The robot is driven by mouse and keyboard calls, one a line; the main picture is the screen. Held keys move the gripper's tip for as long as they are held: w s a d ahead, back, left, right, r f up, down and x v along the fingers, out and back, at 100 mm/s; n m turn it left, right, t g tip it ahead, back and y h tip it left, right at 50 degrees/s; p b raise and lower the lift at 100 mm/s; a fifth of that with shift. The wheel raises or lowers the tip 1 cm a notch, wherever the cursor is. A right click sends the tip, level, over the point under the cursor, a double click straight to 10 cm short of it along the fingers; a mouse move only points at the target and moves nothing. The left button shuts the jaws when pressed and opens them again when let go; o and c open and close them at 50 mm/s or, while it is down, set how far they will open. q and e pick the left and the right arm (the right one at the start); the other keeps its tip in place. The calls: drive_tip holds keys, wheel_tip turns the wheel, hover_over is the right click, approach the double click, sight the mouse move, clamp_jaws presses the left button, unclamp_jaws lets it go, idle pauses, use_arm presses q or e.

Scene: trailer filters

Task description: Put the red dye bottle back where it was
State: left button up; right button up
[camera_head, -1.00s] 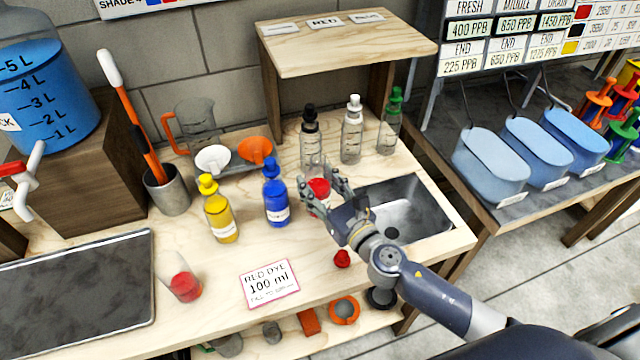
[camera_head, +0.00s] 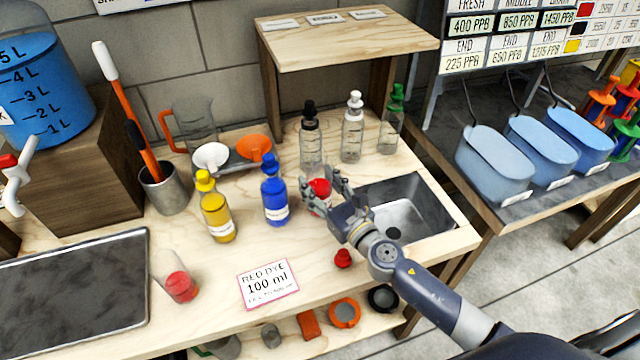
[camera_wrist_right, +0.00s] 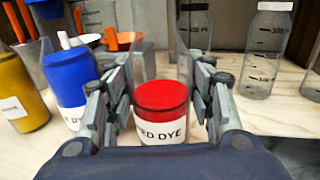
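The red dye bottle (camera_head: 320,190) is upright and uncapped at the counter's right part, left of the sink. My right gripper (camera_head: 325,189) has its fingers on both sides of it. A red cap (camera_head: 343,258) lies on the counter in front. My left gripper is not in view.
The blue bottle (camera_head: 274,190) and yellow bottle (camera_head: 217,209) stand to the left. Clear bottles (camera_head: 351,130) stand behind, by the wooden shelf (camera_head: 345,50). The sink (camera_head: 405,215) is right. A cup with red liquid (camera_head: 180,287) and a 100 ml card (camera_head: 268,284) are front left.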

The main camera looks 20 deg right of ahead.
drive_tip(key=shift+o, duration=1.1)
drive_tip(key=shift+r, duration=0.3)
drive_tip(key=b+v, duration=0.1)
drive_tip(key=v, duration=0.6)
drive_tip(key=b+v, duration=0.1)
drive_tip(key=v, duration=0.3)
drive_tip(key=shift+f+b, duration=0.3)
drive_tip(key=shift+b, duration=0.05)
drive_tip(key=shift+s+d+r, duration=0.15)
drive_tip(key=shift+s+r, duration=0.05)
drive_tip(key=shift+s, duration=0.3)
drive_tip(key=shift+f, duration=0.1)
